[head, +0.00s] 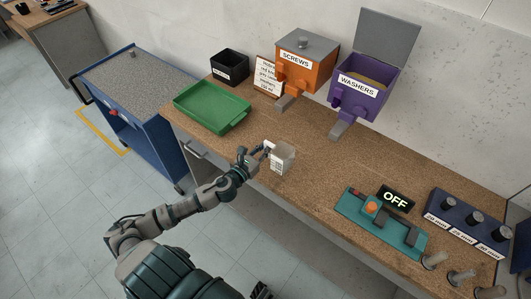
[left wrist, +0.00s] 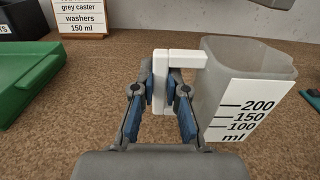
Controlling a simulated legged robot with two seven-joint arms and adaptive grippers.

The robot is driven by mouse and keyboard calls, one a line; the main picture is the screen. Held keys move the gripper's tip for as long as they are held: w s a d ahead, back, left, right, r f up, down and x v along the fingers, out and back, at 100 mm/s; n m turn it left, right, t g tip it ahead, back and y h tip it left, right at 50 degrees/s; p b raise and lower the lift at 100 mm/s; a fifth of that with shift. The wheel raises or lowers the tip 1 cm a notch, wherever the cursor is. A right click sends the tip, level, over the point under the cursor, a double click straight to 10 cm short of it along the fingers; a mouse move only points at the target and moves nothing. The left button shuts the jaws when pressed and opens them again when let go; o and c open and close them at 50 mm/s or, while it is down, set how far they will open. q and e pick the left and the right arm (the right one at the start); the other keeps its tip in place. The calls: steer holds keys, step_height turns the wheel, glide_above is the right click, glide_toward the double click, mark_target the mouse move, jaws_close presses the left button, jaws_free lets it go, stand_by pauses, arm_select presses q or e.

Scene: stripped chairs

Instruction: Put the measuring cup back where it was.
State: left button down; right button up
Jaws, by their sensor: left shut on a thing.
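The measuring cup (head: 283,158) is a translucent cup with a white scale panel and a white handle. It is at the front edge of the wooden bench in the head view, upright. In the left wrist view the cup (left wrist: 245,90) shows marks 100, 150 and 200 ml. My left gripper (head: 266,150) is shut on the cup's handle, with its blue-padded fingers (left wrist: 162,95) on both sides of it. I cannot tell whether the cup's base touches the bench. No contents can be made out. My right gripper is not in view.
A green tray (head: 212,108), a black bin (head: 230,67) and a recipe card (head: 267,76) stand left. An orange SCREWS dispenser (head: 304,62) and purple WASHERS dispenser (head: 366,88) stand behind. A teal device (head: 352,207) with an OFF sign (head: 396,199) is right. Mid-bench is clear.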

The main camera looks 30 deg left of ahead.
arm_select(q)
steer(key=f, duration=0.2)
steer(key=shift+d+f+b, duration=0.25)
steer(key=shift+f+b, duration=0.1)
steer(key=shift+d, duration=0.35)
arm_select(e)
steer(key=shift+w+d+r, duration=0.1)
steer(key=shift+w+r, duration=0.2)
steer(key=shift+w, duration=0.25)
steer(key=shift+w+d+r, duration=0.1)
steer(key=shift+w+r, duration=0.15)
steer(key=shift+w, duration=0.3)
arm_select(q)
steer(key=c, duration=1.2)
jaws_free()
steer(key=shift+a+f, duration=0.15)
steer(key=shift+a, duration=0.25)
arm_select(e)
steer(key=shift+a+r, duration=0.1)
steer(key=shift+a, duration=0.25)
